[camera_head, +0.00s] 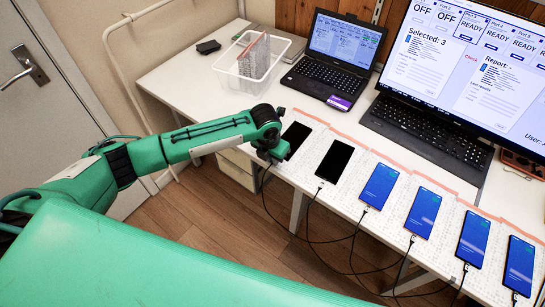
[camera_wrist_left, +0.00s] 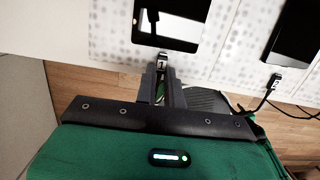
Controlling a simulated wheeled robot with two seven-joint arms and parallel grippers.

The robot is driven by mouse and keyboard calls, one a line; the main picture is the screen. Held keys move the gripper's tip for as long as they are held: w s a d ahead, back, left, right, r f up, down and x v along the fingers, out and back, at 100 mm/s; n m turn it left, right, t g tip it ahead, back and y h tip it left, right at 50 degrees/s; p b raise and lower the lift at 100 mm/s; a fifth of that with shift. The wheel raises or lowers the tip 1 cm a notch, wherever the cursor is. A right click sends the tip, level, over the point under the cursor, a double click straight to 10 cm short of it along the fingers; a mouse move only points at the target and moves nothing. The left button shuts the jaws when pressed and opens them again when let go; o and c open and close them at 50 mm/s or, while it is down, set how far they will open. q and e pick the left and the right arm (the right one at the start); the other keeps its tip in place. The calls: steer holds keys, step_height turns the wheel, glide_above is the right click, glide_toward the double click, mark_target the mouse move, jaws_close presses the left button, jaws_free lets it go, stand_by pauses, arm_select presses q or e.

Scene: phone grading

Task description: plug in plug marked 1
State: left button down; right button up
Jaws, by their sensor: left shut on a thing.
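My left gripper (camera_wrist_left: 163,70) is shut on the plug marked 1 (camera_wrist_left: 162,57), a small light plug with a black label. The plug points at the bottom edge of the leftmost phone (camera_wrist_left: 185,20), which lies on a white dotted mat. A very small gap or contact there cannot be told apart. The phone's screen is dark and reflects the plug and gripper. In the head view the left gripper (camera_head: 271,153) is at the near end of this dark phone (camera_head: 297,138) and hides the plug. My right gripper is not in view.
A second dark phone (camera_head: 335,162) has plug 2 (camera_wrist_left: 273,83) at its near end. Several blue-screened phones (camera_head: 381,187) with cables lie to the right. Behind are a laptop (camera_head: 335,60), a keyboard (camera_head: 425,127) and a white basket (camera_head: 252,65). Cables hang off the table's front edge.

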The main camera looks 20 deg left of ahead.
mark_target(271, 164)
arm_select(q)
steer(key=shift+w+p, duration=0.1)
steer(key=shift+p, duration=0.25)
stand_by(0.8)
steer(key=c, duration=1.4)
jaws_free()
steer(key=shift+c, duration=0.2)
steer(key=shift+r, duration=0.1)
steer(key=shift+s+a+r+p, duration=0.1)
steer(key=shift+s+r+p, duration=0.05)
steer(key=shift+r+p, duration=0.7)
steer(key=shift+s+r+p, duration=0.2)
steer(key=shift+r+p, duration=0.6)
steer(key=shift+p, duration=0.1)
steer(key=shift+s+a+r+p, duration=0.1)
steer(key=shift+s+r+p, duration=0.05)
steer(key=shift+r+p, duration=0.7)
steer(key=shift+f, duration=0.1)
steer(key=shift+d, duration=0.1)
